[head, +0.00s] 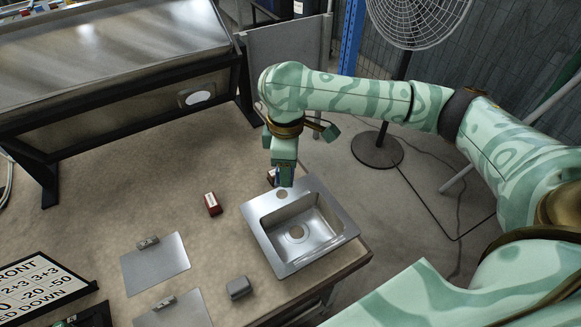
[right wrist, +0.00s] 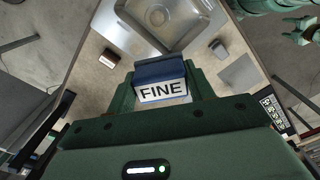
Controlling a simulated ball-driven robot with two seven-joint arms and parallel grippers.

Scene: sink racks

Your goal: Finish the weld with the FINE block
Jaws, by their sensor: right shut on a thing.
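My right gripper (head: 279,176) is shut on the FINE block, a dark blue block with a white face lettered FINE. In the right wrist view the block (right wrist: 160,80) sits between the green fingers with its lettering facing the camera. In the head view the gripper points down at the far rim of the steel sink (head: 347,226), near its small hole, and largely hides the block. I cannot tell whether the block touches the rim. No weld line can be made out. A small mint part at the right wrist view's upper right looks like my left gripper (right wrist: 304,30); its fingers are unclear.
A red block (head: 212,204) lies left of the sink on the brown bench (head: 195,160). A grey block (head: 239,287) is nearer. Metal plates with clips (head: 155,264) lie at left, beside a lettered sign (head: 40,285). A fan (head: 415,15) stands beyond the bench.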

